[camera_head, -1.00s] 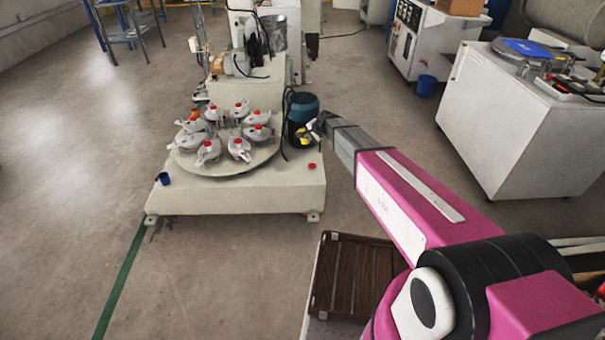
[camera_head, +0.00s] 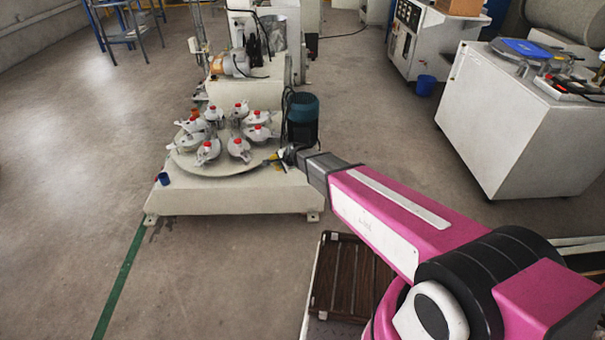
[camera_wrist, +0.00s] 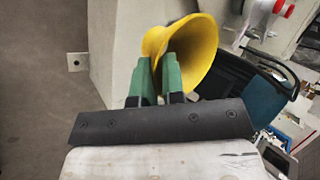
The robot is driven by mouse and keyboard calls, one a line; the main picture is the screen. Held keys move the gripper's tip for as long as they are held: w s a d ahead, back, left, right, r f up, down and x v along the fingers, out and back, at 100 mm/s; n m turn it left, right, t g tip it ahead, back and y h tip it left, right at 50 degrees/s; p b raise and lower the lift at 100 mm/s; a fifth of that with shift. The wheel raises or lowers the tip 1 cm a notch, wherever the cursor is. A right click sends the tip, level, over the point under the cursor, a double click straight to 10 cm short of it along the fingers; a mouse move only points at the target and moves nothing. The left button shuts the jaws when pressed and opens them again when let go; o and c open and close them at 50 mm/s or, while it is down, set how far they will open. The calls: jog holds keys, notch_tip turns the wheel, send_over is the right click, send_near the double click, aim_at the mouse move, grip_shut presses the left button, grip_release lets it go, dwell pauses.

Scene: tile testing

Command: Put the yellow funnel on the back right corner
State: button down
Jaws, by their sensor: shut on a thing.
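In the head view my gripper (camera_head: 284,157) is at the right edge of the round disc, over the right part of the pale machine base (camera_head: 240,200). Only a small bit of yellow shows there, so the funnel is mostly hidden. I cannot tell whether it touches the base.
The round disc (camera_head: 205,170) carries several grey pieces with red caps. A dark teal motor (camera_head: 302,120) stands just behind my gripper. A small blue cup (camera_head: 163,179) sits at the base's left edge. The front of the base is clear.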

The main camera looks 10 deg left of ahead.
jog(key=w+d+f, duration=0.2)
jog(key=w, duration=0.1)
jog(key=w+d+f, duration=0.4)
jog(key=w+f, duration=0.1)
jog(key=shift+w, duration=0.3)
jog(key=shift+f, duration=2)
jog(key=shift+f, duration=0.15)
jog(key=c, duration=1.2)
grip_release()
